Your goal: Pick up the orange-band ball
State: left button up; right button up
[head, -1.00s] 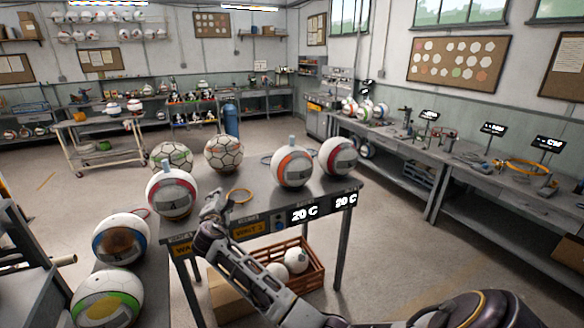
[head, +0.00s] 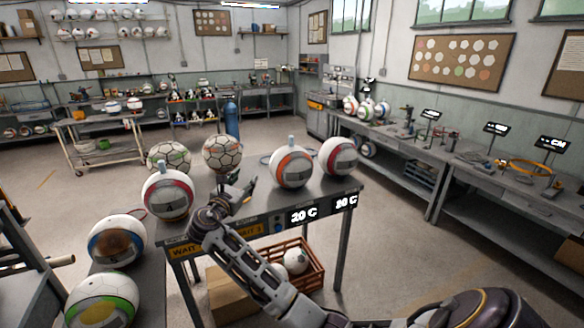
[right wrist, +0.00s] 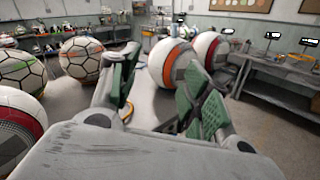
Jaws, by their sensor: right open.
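The orange-band ball (head: 290,168) is white with an orange band and a grey patch, and a small pale blue piece stands on top. It rests on the grey table near its right part. In the right wrist view the ball (right wrist: 172,66) stands ahead, partly hidden by the right finger. My right gripper (head: 243,186) is open and empty, low over the table to the left of the ball and apart from it in the head view. In the wrist view its two green-padded fingers (right wrist: 157,92) are spread. My left gripper is not in view.
A red-band ball (head: 338,156) sits close right of the orange-band ball. A black-lined ball (head: 222,153) stands behind the gripper, and another red-band ball (head: 167,194) to its left. Displays (head: 303,214) line the table front.

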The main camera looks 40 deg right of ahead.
aim_at(291, 167)
jog(key=i+l, duration=0.15)
jog(key=l, duration=0.25)
jog(key=i+l, duration=0.15)
jog(key=l, duration=0.25)
jog(key=i+l, duration=0.2)
jog(key=l, duration=0.15)
